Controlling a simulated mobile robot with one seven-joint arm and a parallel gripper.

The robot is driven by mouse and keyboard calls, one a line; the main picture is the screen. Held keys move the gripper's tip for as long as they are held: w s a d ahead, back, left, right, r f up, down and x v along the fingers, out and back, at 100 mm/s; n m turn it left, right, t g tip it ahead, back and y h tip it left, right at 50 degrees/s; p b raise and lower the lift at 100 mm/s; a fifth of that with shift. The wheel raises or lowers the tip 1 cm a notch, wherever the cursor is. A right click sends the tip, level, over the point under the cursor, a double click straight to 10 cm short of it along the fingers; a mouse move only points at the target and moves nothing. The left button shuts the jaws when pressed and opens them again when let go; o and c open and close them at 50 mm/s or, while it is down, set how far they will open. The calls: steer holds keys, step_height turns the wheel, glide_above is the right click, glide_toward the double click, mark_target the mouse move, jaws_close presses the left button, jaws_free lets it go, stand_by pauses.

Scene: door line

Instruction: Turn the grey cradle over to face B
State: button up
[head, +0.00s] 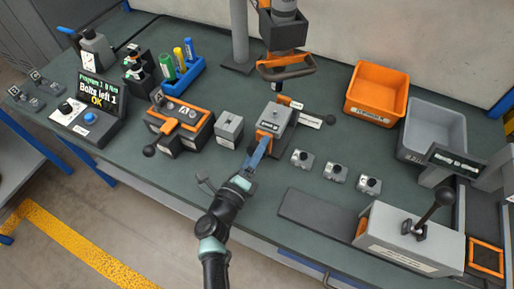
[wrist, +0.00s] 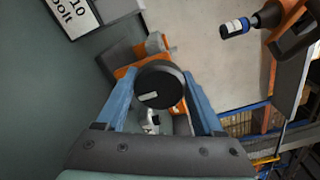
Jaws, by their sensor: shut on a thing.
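A grey block-shaped unit that looks like the grey cradle (head: 274,115) stands at mid-bench, with a small label on its face and orange parts at its front. Its label is too small to read surely. My gripper (head: 264,146) reaches it from the front edge. In the wrist view my gripper (wrist: 160,95) has its blue fingers on both sides of a round black knob (wrist: 160,85) with a pale mark, shut on it. Orange and grey parts show behind the knob. In the head view the knob is hidden by the fingers.
An orange-topped fixture (head: 180,122) marked A and a grey block (head: 229,127) stand left. A black-ended lever (head: 314,119) sticks out right of the unit. An orange-handled tool (head: 286,70) hangs behind. Several small knobbed blocks (head: 335,172) and two bins (head: 377,93) are right.

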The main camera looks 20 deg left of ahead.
steer(key=o, duration=1.4)
steer(key=shift+c, duration=0.2)
steer(key=shift+s, duration=0.1)
steer(key=s, duration=1.2)
steer(key=shift+s+a+b, duration=0.2)
steer(key=shift+s+b, duration=0.15)
steer(key=shift+s, duration=0.05)
